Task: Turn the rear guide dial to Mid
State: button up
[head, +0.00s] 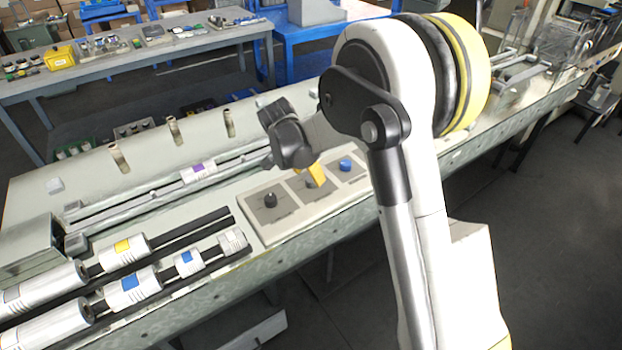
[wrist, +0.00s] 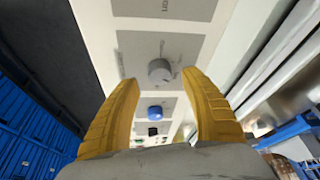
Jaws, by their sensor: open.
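In the wrist view a grey round dial (wrist: 160,71) stands on a grey label plate (wrist: 133,48), between and just ahead of the fingertips of my gripper (wrist: 160,82). Its yellow fingers are apart, with nothing held. A blue dial (wrist: 154,112) and a small black dial (wrist: 153,131) lie beyond on the same pale panel. In the head view my gripper (head: 314,180) hangs over the panel's middle plate and hides most of its dial. A black dial (head: 270,199) is to its left, the blue dial (head: 346,164) to its right. The lettering and dial setting are unreadable.
The pale panel (head: 278,235) sits along the machine's front edge. Rollers with coloured labels (head: 128,285) lie left of it. A rail with a purple-marked roller (head: 199,171) runs behind. My arm hides the panel's right end. A grey table (head: 125,66) stands behind.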

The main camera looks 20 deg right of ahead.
jog(key=v, duration=0.9)
jog(key=shift+s, duration=0.1)
jog(key=s+d+r+n+t+y, duration=0.1)
jog(key=s+d+r+n, duration=0.15)
jog(key=s+r, duration=0.45)
jog(key=s+d+n+t+y, duration=0.1)
jog(key=s+n, duration=0.8)
jog(key=s, duration=1.1)
jog(key=t+y, duration=0.1)
jog(key=t, duration=0.1)
jog(key=shift+t+y, duration=0.3)
jog(key=shift+t, duration=0.1)
jog(key=shift+o, duration=0.2)
jog(key=shift+d, duration=0.15)
